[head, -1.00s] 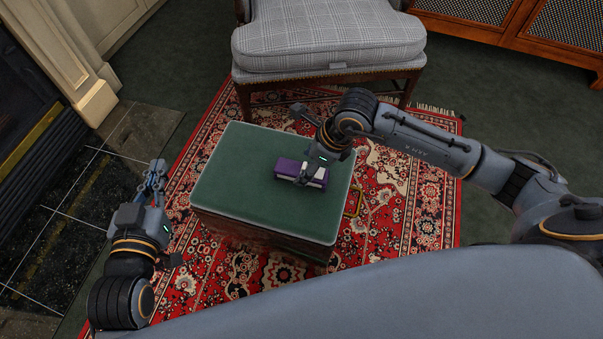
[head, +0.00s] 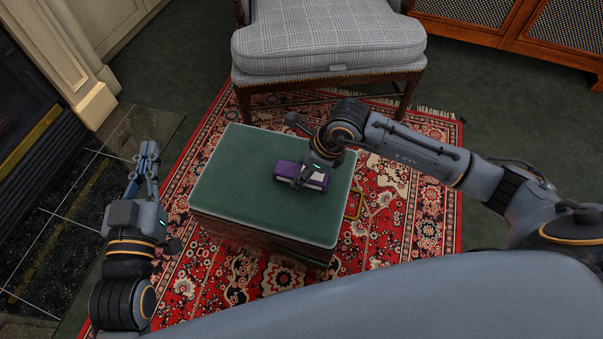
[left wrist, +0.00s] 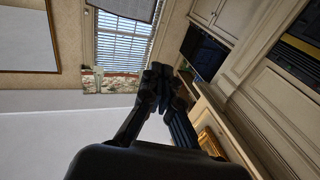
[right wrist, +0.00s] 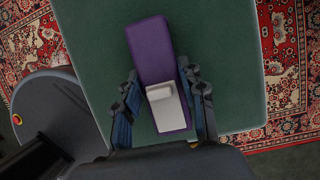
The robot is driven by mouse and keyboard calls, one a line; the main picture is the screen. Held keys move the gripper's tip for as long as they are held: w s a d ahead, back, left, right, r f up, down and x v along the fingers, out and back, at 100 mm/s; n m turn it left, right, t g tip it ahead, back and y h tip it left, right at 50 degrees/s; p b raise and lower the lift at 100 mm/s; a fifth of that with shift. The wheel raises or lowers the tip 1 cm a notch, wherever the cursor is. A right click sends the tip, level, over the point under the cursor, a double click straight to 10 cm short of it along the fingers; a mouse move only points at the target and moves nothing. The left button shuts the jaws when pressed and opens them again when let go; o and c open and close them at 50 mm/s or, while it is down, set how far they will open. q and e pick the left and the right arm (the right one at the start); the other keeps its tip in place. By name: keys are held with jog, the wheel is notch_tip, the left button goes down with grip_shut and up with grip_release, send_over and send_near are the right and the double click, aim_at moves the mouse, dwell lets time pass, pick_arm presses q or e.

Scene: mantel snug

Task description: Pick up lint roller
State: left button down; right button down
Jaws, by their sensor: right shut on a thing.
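The lint roller (head: 289,169) is a purple, blocky thing with a pale grey part, over the green top of a box-like stool. In the right wrist view the lint roller (right wrist: 152,50) runs lengthwise between the fingers, its pale part near the palm. My right gripper (head: 304,178) reaches down over it and is shut on it, one finger (right wrist: 130,95) along each side. I cannot tell whether it touches the stool top. My left gripper (head: 148,150) is away to the left of the stool, empty, with its fingertips together in the left wrist view (left wrist: 160,75).
The green-topped stool (head: 240,185) stands on a red patterned rug (head: 400,200). A checked armchair (head: 325,45) is just behind it. A fireplace with a dark tiled hearth (head: 75,200) is on the left, near my left gripper. The stool top around the lint roller is bare.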

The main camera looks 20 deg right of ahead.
aim_at(296, 170)
jog(key=shift+r, duration=0.15)
